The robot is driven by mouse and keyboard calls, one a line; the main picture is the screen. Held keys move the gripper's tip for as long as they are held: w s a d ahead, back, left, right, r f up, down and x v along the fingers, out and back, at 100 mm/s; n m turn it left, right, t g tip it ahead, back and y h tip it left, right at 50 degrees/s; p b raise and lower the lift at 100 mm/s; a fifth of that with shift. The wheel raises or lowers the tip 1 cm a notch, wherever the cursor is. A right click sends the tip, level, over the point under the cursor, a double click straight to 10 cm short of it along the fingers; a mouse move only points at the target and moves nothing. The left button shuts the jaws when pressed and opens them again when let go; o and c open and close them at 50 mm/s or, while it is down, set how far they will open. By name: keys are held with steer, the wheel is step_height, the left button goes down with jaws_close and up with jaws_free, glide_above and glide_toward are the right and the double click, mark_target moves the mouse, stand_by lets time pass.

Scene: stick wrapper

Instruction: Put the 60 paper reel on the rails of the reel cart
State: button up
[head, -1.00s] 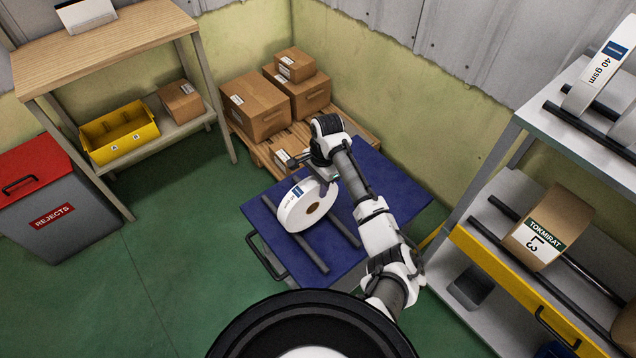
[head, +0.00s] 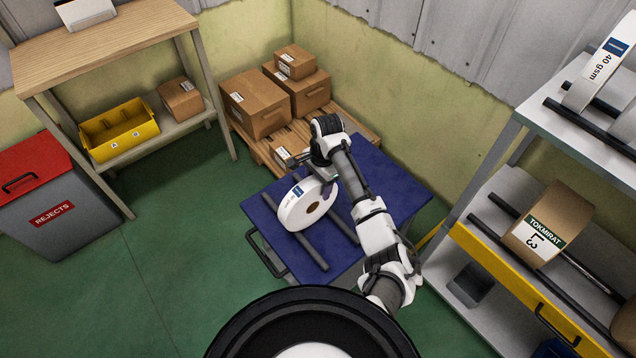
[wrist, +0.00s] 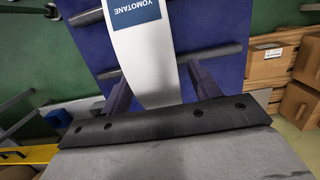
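The white paper reel (head: 296,212) stands on edge on the two dark rails (head: 308,246) of the blue reel cart (head: 395,185). Its blue label reads YOMOTANE in the wrist view (wrist: 140,12); its weight print is too small to read. My gripper (head: 326,181) is at the reel's upper right rim. In the wrist view my gripper's fingers (wrist: 158,78) straddle the reel's rim (wrist: 148,62), with a narrow gap on the right side; contact on the left side is unclear. The gripper hides part of the rim in the head view.
Cartons (head: 258,104) on a pallet stand behind the cart. A shelf rack (head: 480,232) with another reel (head: 603,65) and a brown TOKMIRAT reel (head: 545,228) is on the right. A workbench (head: 105,45) and red-lidded rejects bin (head: 50,205) are on the left. Green floor is clear left of the cart.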

step_height(320, 180, up, 14)
steer(key=w+d, duration=0.1)
steer(key=shift+d+f, duration=0.15)
steer(key=shift+d, duration=0.1)
stand_by(0.8)
